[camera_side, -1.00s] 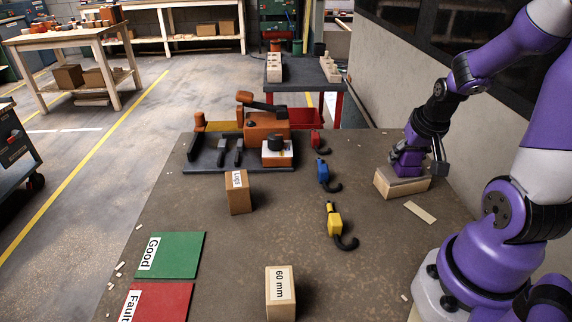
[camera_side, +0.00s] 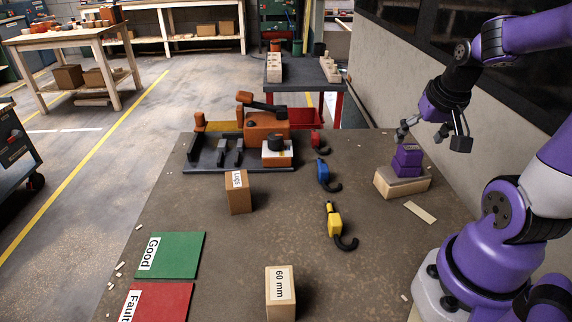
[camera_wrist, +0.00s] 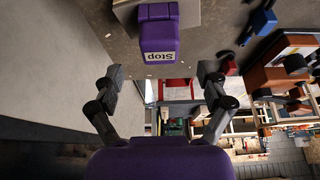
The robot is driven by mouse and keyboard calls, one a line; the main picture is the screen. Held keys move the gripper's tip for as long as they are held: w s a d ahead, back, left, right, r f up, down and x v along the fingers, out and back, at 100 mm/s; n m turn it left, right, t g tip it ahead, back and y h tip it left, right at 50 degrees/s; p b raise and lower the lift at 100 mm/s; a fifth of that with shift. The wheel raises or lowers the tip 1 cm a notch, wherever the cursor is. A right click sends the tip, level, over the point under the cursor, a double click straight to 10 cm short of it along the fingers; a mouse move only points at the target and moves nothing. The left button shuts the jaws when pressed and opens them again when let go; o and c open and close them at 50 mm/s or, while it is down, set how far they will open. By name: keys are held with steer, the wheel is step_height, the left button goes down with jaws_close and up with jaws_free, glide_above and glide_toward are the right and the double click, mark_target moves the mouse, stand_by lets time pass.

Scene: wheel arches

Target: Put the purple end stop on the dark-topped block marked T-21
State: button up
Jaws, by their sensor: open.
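The purple end stop (camera_side: 407,160) stands upright on top of a light wooden block with a darker grey top (camera_side: 401,187), at the right of the bench in the side view. No T-21 mark can be read on the block in these frames. In the wrist view the end stop (camera_wrist: 159,36) shows a white label reading "Stop" and rests on the block (camera_wrist: 126,12). My gripper (camera_side: 431,139) is open and empty, above the end stop and clear of it. Its two fingers (camera_wrist: 160,84) are spread wide in the wrist view.
A flat wooden strip (camera_side: 420,212) lies beside the block. Blue (camera_side: 324,174), yellow (camera_side: 335,222) and red (camera_side: 317,143) hooked tools lie to the left. A "Lugs" box (camera_side: 238,193) and a "60 mm" box (camera_side: 281,294) stand on the bench. A wall (camera_side: 466,150) runs close on the right.

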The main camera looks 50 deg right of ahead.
steer(key=w+a+r+n+t+y, duration=0.1)
steer(key=a+n, duration=0.3)
steer(key=a, duration=0.5)
steer(key=w+a+r+n+t+y, duration=0.1)
steer(key=a+r+n, duration=0.3)
steer(key=a, duration=0.5)
steer(key=shift+n+y, duration=0.5)
steer(key=shift+y, duration=0.1)
